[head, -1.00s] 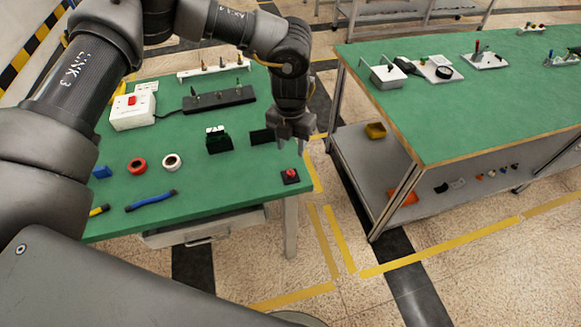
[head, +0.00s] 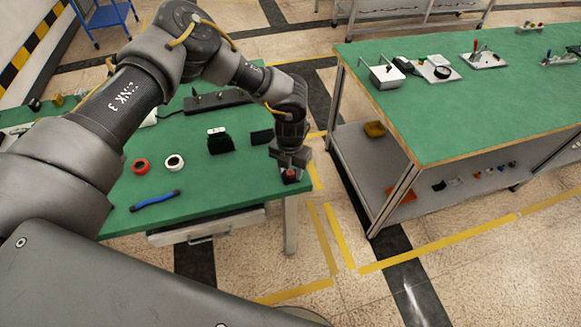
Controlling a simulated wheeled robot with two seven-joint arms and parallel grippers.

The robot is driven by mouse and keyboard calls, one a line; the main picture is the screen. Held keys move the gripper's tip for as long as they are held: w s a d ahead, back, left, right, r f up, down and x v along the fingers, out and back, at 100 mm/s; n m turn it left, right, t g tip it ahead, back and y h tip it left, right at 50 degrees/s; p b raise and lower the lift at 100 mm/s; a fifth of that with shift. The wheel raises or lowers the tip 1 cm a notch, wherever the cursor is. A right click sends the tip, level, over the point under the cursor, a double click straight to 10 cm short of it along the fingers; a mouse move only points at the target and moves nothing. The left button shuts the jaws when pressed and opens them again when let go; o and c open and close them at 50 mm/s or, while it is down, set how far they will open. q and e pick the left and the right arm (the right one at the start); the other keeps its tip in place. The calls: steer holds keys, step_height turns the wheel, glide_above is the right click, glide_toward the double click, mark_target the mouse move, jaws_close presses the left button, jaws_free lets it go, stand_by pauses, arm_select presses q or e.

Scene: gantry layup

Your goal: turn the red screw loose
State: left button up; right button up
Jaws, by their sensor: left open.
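The red screw (head: 290,173) stands on a small dark base near the front right corner of the green table (head: 226,185). My left gripper (head: 289,166) points down right over it, with its fingers open at about the height of the red top. The fingers partly hide the screw, and I cannot tell whether they touch it. My right gripper is not in the head view.
On the same table are a red tape roll (head: 141,166), a white tape roll (head: 174,162), a blue tool (head: 155,200), a black block (head: 219,141) and a black rack (head: 217,102). A second green table (head: 480,100) stands to the right across a floor gap.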

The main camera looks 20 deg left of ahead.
arm_select(q)
jaws_close()
stand_by(0.3)
